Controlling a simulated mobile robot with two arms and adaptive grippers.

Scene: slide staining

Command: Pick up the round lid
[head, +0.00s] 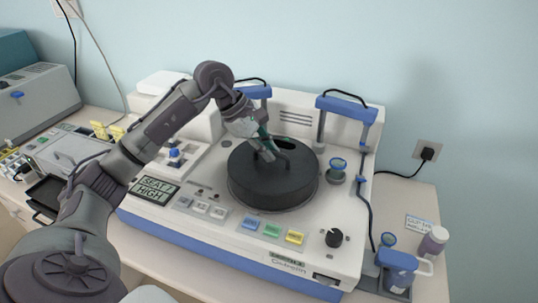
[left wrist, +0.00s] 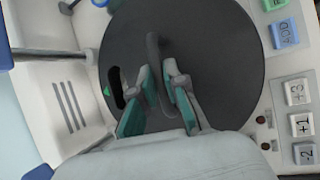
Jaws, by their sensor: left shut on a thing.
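The round lid (head: 258,185) is a black disc that sits on top of the white and blue staining machine, in the middle of the head view. It fills the upper middle of the left wrist view (left wrist: 218,55). A raised bar handle (left wrist: 153,50) stands at its centre. My left gripper (head: 270,152) comes down over the lid from above. In the left wrist view its teal-padded fingers (left wrist: 160,92) are shut on the handle, one on each side. The lid looks level and seated; I cannot tell any gap beneath it. My right gripper is not in view.
The staining machine (head: 290,258) has coloured buttons (head: 272,230), a black knob (head: 334,238) and a display (head: 154,190) in front. Blue-topped posts (head: 345,105) stand behind the lid. A blue-lidded jar (head: 397,271) and a small bottle (head: 433,241) stand at the right.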

